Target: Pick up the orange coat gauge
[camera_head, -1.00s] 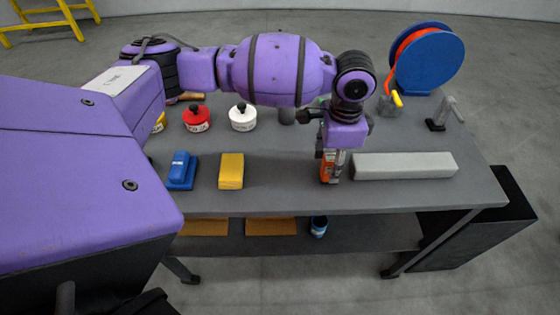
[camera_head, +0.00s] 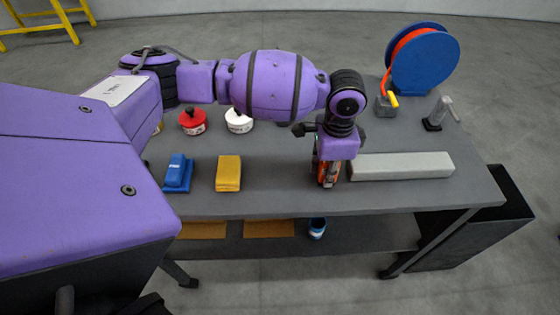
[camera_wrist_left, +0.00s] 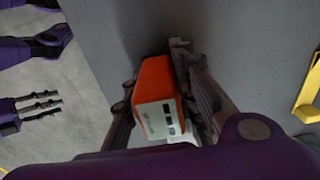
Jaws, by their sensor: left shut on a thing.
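The orange coat gauge (camera_head: 327,174) is at the front of the grey table, left of the long grey bar. In the left wrist view the gauge (camera_wrist_left: 155,95) shows an orange body and a pale face with small dark marks. My left gripper (camera_head: 326,180) comes down over it from above, and its fingers are shut on the gauge's two sides. The fingers also show on both sides of it in the left wrist view (camera_wrist_left: 160,115). I cannot tell whether the gauge touches the table. My right gripper is not in the head view.
The long grey bar (camera_head: 402,166) lies close to the right of the gauge. A yellow block (camera_head: 228,173) and a blue block (camera_head: 178,172) lie to the left. Red (camera_head: 192,122) and white (camera_head: 239,121) containers and a blue hose reel (camera_head: 424,58) stand farther back.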

